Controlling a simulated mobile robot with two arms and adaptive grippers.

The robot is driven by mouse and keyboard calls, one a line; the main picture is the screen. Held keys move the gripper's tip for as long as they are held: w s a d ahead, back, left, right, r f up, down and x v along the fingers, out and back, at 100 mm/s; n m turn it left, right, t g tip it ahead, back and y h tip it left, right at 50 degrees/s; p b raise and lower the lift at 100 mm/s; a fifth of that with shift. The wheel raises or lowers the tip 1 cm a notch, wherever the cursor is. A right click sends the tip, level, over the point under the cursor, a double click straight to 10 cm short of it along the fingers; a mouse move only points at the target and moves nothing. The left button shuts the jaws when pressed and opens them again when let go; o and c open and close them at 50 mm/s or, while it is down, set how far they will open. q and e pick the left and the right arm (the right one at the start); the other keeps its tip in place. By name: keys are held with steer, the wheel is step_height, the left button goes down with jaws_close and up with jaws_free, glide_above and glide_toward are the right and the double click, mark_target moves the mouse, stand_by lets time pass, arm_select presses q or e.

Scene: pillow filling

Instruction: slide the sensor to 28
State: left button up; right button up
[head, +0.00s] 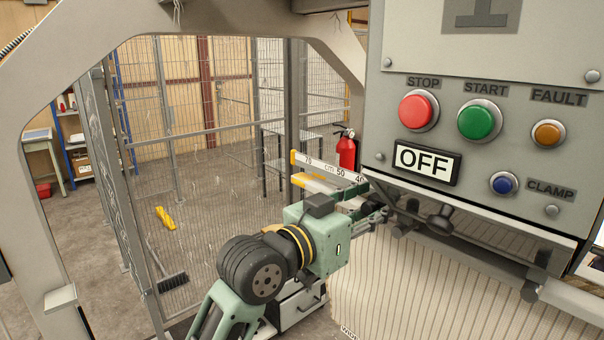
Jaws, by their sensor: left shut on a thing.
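A white scale (328,168) with an orange end runs along a rail, marked 70, cm, 50 and 40 from left to right. Its lower numbers are hidden behind the control box. My left gripper (386,212) comes in from the left below the scale, just left of the box's lower edge. It is shut on a dark part that looks like the sensor (439,220), with a black knob on it. The fingertips and much of the sensor are hard to make out, and I cannot read its position on the scale. My right gripper is not in view.
The grey control box (470,165) overhangs at the right, with red, green, orange and blue buttons and an OFF sign (426,161). Striped fabric (430,290) hangs below it. A mesh fence (190,150) and a red extinguisher (345,148) stand behind.

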arm_select(q)
steer(key=o, duration=0.8)
steer(key=shift+o, duration=0.2)
steer(key=shift+a, duration=0.1)
steer(key=p+v, duration=0.1)
steer(key=v, duration=0.8)
